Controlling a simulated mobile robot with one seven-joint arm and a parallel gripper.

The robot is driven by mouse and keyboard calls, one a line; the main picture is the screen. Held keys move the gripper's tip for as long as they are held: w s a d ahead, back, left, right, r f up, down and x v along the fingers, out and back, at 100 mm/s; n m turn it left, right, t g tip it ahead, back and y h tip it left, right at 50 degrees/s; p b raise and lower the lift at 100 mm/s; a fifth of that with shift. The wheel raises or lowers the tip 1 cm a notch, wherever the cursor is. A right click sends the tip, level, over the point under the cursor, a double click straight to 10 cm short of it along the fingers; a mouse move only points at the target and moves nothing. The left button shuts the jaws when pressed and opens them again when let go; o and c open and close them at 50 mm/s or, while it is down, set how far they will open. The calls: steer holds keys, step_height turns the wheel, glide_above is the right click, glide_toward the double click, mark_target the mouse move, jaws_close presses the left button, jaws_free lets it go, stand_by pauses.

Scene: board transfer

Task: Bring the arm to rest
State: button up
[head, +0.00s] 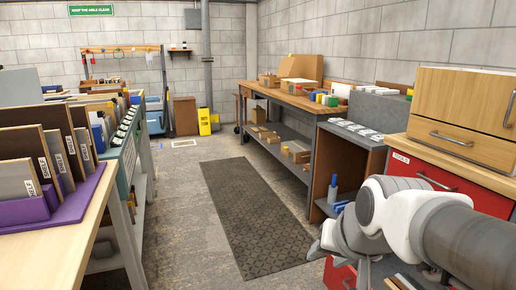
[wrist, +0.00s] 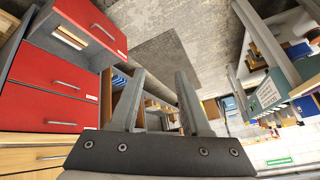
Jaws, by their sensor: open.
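My arm (head: 400,215) reaches in from the lower right of the head view, in front of the red drawer cabinet (head: 450,185). My gripper (head: 318,250) is at its left end, over the aisle side of the cabinet. In the wrist view, my gripper (wrist: 160,90) shows two grey fingers set apart, with nothing between them. The floor and the workbench's lower shelf show beyond the fingers. The arm hides part of the cabinet's front.
A dark mat (head: 250,215) lies along the clear aisle. A wooden workbench (head: 290,98) with boxes stands on the right. On the left, a purple rack (head: 70,210) holds upright boards on a light table (head: 50,250). A yellow floor sign (head: 204,122) stands at the back.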

steer(key=s+d+f+n+g, duration=0.1)
steer(key=s+d+n, duration=0.15)
steer(key=s, duration=0.85)
step_height(320, 180, up, 28)
steer(key=p, duration=2.8)
steer(key=shift+w+a+r+h, duration=0.15)
steer(key=shift+w+a+h, duration=0.15)
steer(key=shift+w+h, duration=0.1)
